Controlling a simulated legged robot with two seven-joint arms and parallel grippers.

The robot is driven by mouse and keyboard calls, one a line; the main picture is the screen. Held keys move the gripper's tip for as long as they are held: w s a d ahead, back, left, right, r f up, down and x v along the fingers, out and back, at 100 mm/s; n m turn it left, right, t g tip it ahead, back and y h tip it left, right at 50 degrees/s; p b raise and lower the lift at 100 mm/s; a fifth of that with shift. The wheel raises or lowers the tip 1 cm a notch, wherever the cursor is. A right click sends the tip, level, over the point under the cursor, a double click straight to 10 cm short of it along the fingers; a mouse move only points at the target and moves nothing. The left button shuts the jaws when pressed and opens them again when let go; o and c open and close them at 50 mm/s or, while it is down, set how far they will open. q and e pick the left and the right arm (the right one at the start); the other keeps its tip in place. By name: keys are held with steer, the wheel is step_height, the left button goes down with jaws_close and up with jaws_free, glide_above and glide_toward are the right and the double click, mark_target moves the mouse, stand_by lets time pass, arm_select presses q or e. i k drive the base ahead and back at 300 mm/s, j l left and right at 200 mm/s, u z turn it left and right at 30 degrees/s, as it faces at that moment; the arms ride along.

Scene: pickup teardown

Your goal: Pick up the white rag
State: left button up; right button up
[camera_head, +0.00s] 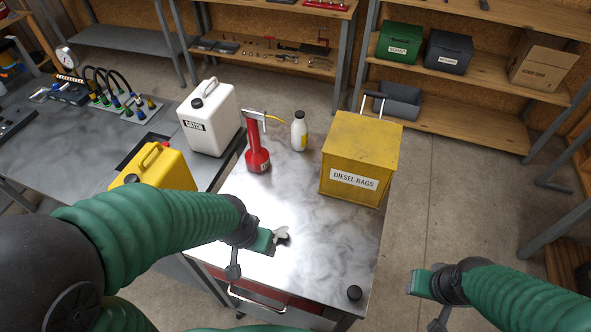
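A small crumpled whitish-grey piece, which looks like the white rag (281,233), lies on the shiny metal worktop, with a dark patch beside it. My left gripper (250,256) is over the worktop, its fingers spread apart and nothing visible between them. Its green finger pad is right beside the whitish piece and partly hides it; I cannot tell whether they touch. My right gripper (431,304) is open and empty, off the right side of the worktop, above the floor.
A yellow bin labelled "DIESEL RAGS" (356,178) stands at the worktop's back right. A red pump can (257,158), a white bottle (299,131), a white canister (211,118) and a yellow canister (160,168) stand behind my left arm.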

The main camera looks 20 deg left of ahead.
mark_target(282, 231)
steer(key=j+z, duration=0.35)
steer(key=k+j+z, duration=0.1)
steer(key=j+z, duration=0.15)
steer(key=z, duration=0.15)
steer(key=k+j+z, duration=0.1)
steer(key=j+z, duration=0.25)
